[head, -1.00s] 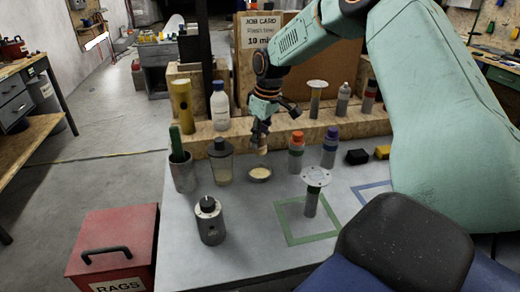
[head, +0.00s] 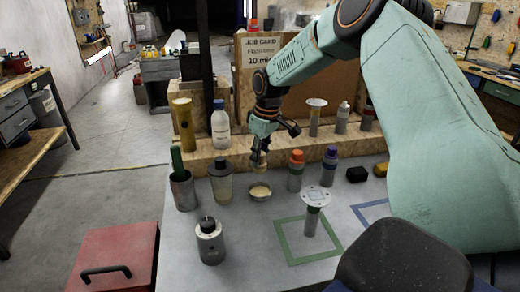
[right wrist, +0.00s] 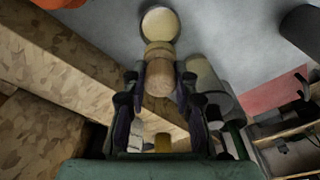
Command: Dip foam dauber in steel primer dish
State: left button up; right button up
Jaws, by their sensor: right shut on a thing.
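My right gripper (head: 260,146) hangs above the bench top. It is shut on the foam dauber (head: 257,167), which points down with its pale tip lowest. The steel primer dish (head: 260,196), small and round with cream primer inside, sits on the bench just below the tip. A gap shows between tip and dish. In the right wrist view, the fingers hold the dauber's wooden body (right wrist: 160,78), and the dish (right wrist: 160,22) lies just beyond its end. Whether they touch cannot be told there. My left gripper is not in view.
A lidded jar (head: 221,182) stands left of the dish. An orange-capped bottle (head: 296,172) stands to its right. A wooden ledge (head: 350,146) with bottles runs behind. A grey canister (head: 210,242) is nearer. A white-topped stand (head: 312,205) is in the green square.

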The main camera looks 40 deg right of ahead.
jog(key=shift+f+p, duration=0.4)
jog(key=shift+p, duration=0.5)
jog(key=shift+f+p, duration=0.35)
jog(key=shift+f, duration=0.25)
notch_tip(320, 180, down, 6)
jog(key=b, duration=0.6)
jog(key=shift+b, duration=0.3)
jog(key=shift+f, duration=0.5)
jog(key=shift+s, duration=0.1)
dwell(1.5)
